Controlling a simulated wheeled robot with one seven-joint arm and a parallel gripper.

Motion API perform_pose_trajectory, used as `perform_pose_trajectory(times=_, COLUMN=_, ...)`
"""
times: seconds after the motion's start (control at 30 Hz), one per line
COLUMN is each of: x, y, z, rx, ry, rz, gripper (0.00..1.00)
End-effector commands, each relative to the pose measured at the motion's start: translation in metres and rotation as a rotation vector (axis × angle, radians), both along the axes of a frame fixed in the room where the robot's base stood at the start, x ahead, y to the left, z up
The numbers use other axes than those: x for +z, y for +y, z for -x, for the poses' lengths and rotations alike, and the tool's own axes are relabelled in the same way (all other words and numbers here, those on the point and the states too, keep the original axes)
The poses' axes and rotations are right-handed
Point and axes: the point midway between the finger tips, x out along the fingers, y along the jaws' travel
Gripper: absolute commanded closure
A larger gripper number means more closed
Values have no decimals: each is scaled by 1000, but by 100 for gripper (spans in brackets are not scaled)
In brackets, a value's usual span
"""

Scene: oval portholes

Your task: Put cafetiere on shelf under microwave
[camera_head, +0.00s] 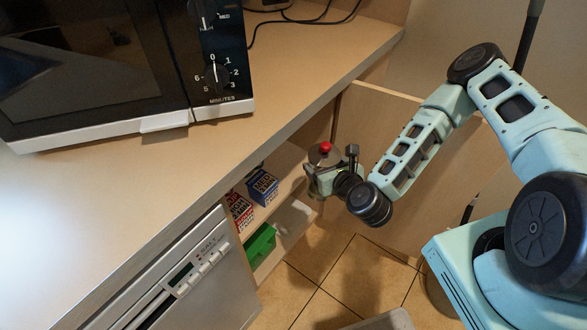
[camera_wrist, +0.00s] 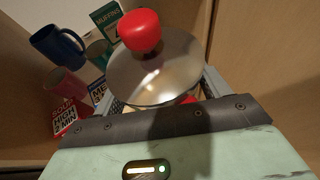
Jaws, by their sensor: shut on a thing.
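The cafetiere (camera_head: 325,154) has a round metal lid and a red knob. My gripper (camera_head: 322,180) is shut on it in front of the open cupboard under the worktop. In the wrist view its lid (camera_wrist: 155,75) and red knob fill the upper middle, and the gripper hides most of its body. The black and white microwave (camera_head: 100,65) stands on the worktop. The shelf (camera_head: 284,176) is inside the cupboard below the worktop, with boxes on its left part. The cafetiere appears upright, held near the shelf opening; whether it touches anything is unclear.
Blue and red boxes (camera_head: 263,187) stand on the shelf. A green item (camera_head: 260,246) sits on the lower level. The wrist view shows a blue mug (camera_wrist: 57,45), a pink cup (camera_wrist: 64,84) and a green box (camera_wrist: 106,18). An open cupboard door (camera_head: 400,150) stands behind my arm.

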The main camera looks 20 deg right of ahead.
Motion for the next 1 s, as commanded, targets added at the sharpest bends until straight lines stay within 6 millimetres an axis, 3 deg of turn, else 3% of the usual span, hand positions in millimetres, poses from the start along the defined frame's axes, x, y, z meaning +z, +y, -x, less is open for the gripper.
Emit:
perform_pose_trajectory(times=0.07, x=-15, y=5, z=1, rx=5, ry=-2, rz=0, gripper=68)
perform_pose_trajectory(times=0.23, x=-17, y=9, z=-12, rx=9, ry=-5, rz=3, gripper=68)
perform_pose_trajectory(times=0.8, x=-15, y=23, z=-148, rx=7, ry=-6, rz=4, gripper=68)
perform_pose_trajectory(times=1.0, x=-17, y=26, z=-174, rx=8, ry=-3, rz=2, gripper=68)
